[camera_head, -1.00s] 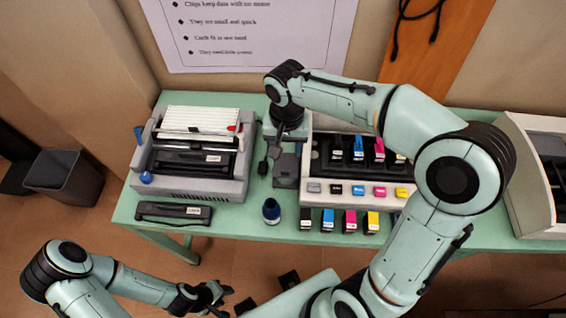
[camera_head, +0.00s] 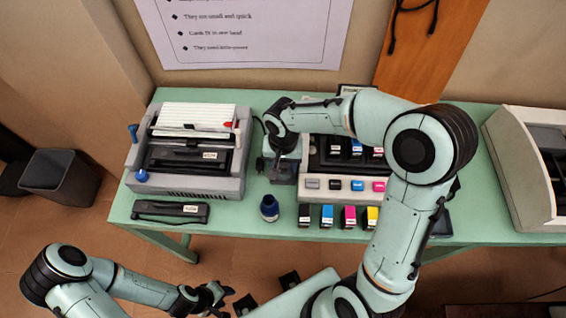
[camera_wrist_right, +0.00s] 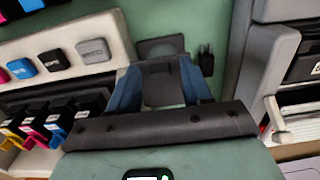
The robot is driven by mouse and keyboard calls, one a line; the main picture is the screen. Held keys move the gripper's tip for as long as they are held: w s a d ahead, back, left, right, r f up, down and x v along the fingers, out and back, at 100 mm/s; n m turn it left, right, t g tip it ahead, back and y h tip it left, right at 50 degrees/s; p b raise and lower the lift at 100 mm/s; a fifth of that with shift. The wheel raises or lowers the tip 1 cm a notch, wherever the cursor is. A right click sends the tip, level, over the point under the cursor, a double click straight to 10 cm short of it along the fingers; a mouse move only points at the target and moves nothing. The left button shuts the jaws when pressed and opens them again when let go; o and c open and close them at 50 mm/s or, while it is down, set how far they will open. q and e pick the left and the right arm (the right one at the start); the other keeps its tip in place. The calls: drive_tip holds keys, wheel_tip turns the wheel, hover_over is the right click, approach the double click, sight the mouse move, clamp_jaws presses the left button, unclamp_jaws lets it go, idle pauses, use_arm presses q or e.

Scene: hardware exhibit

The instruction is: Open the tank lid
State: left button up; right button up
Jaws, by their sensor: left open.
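A small dark grey box with a flap-like top (camera_wrist_right: 163,82), perhaps the tank and its lid, lies on the green table between the binding-machine-like device and the cartridge rack. In the head view my right wrist largely covers it. My right gripper (camera_head: 282,172) points down there. In the right wrist view its blue fingers (camera_wrist_right: 160,90) stand apart on either side of the grey piece; contact cannot be told. My left gripper (camera_head: 212,298) is open and empty, low in front of the table.
The cartridge rack (camera_head: 318,198) stands right of my right gripper, with several cartridges before it. A grey device (camera_head: 225,183) with blue knobs is at left. A white machine (camera_head: 520,170) is at right.

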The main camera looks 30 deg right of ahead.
clamp_jaws()
